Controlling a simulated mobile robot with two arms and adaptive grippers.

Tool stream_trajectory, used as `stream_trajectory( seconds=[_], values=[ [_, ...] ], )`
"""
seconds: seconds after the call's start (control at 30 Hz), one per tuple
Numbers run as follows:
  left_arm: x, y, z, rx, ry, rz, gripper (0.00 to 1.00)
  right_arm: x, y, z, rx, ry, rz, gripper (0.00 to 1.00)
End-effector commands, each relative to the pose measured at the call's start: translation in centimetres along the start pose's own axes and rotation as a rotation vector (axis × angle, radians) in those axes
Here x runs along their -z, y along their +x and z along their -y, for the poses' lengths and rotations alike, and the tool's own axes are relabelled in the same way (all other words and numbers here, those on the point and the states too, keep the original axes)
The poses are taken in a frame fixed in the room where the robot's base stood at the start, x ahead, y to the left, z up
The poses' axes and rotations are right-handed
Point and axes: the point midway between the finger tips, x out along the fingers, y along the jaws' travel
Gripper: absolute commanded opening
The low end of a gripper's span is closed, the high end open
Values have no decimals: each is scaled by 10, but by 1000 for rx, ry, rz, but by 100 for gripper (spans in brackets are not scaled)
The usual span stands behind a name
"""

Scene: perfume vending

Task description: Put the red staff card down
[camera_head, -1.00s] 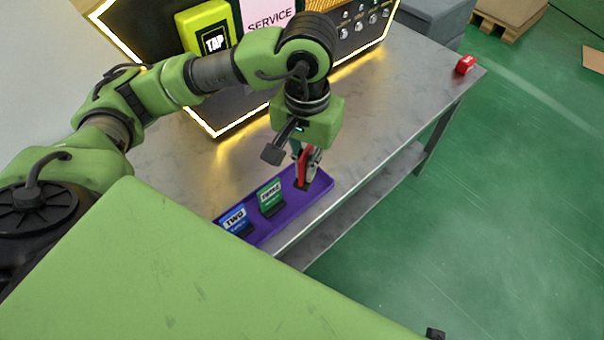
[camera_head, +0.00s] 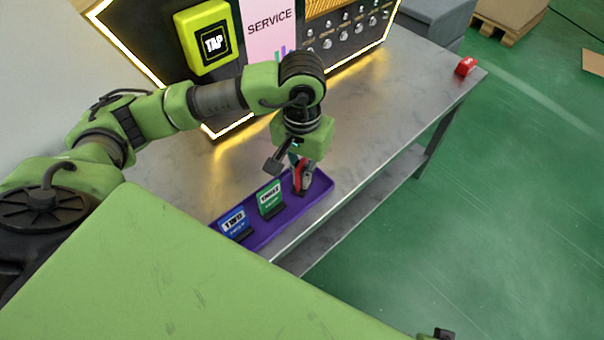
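The red staff card (camera_head: 297,174) is upright between the fingers of my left gripper (camera_head: 304,184), at the right end of the purple tray (camera_head: 322,190). The gripper points down and looks shut on the card. Its fingers cover much of the card, and I cannot tell whether the card's lower edge touches the tray. A green card marked THREE (camera_head: 271,196) and a blue card marked TWO (camera_head: 234,222) stand in the tray, left of the red one.
The tray lies on a grey metal table (camera_head: 390,110) near its front edge. A dark machine with a yellow TAP reader (camera_head: 212,42) and a pink SERVICE panel (camera_head: 268,32) stands behind. A small red object (camera_head: 466,66) sits at the far right corner. The tabletop between is clear.

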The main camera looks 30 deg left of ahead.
Motion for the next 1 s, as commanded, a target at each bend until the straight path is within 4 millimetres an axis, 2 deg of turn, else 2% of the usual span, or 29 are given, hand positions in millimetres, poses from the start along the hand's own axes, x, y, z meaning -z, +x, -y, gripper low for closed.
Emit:
stream_trajectory(
  seconds=[0.37, 0.4, 0.43, 0.47, 0.9, 1.0],
  values=[
    [0, 3, 0, 0, 0, 0, 0, 4, -12, 0, 0, 2, -7, 40],
    [0, 2, 0, 0, 0, 0, 13, 4, -13, 0, 0, 3, -7, 40],
    [0, 2, 0, 0, 0, 0, 20, 3, -14, 0, 0, 3, -7, 40],
    [0, 2, 0, 0, 0, 0, 22, 2, -14, 0, 0, 3, -6, 40],
    [0, 0, 0, 0, 0, 0, 22, 1, -12, -1, -1, 3, -4, 40],
    [0, -4, 0, 0, 0, 0, 22, 1, 2, -3, -4, -4, 0, 40]
  ],
)
